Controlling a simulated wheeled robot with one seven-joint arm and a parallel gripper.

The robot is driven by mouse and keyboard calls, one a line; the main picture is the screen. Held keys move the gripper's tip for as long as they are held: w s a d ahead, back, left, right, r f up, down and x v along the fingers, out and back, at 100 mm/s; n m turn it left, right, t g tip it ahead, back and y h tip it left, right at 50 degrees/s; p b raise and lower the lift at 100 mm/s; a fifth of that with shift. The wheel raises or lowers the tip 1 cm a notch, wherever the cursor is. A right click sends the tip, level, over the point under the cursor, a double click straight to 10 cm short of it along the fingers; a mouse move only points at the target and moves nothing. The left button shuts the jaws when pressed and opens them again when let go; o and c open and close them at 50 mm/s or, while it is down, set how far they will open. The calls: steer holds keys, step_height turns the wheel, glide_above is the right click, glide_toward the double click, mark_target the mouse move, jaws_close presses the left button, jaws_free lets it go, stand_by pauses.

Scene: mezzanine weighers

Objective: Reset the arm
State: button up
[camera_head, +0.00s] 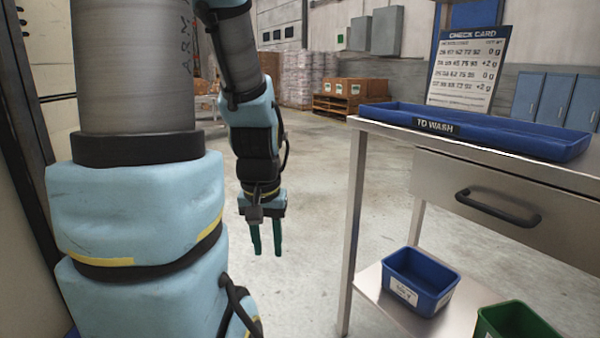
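My gripper (267,250) hangs at the end of my arm, left of the steel table, with its two green fingers pointing down over bare floor. A gap shows between the fingers and nothing is seen between them. It touches nothing. My arm's large light-blue and grey links fill the left of the view and hide what lies behind them.
A steel table (430,163) with a drawer stands at right. On it are a blue "TO WASH" tray (560,148) and a check card (468,65). Its lower shelf holds a blue bin (438,303) and a green bin (493,327). Floor (310,200) between arm and table is clear.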

step_height(320, 180, up, 29)
steer(key=p, duration=2.7)
steer(key=shift+r, duration=0.2)
steer(key=shift+c, duration=0.3)
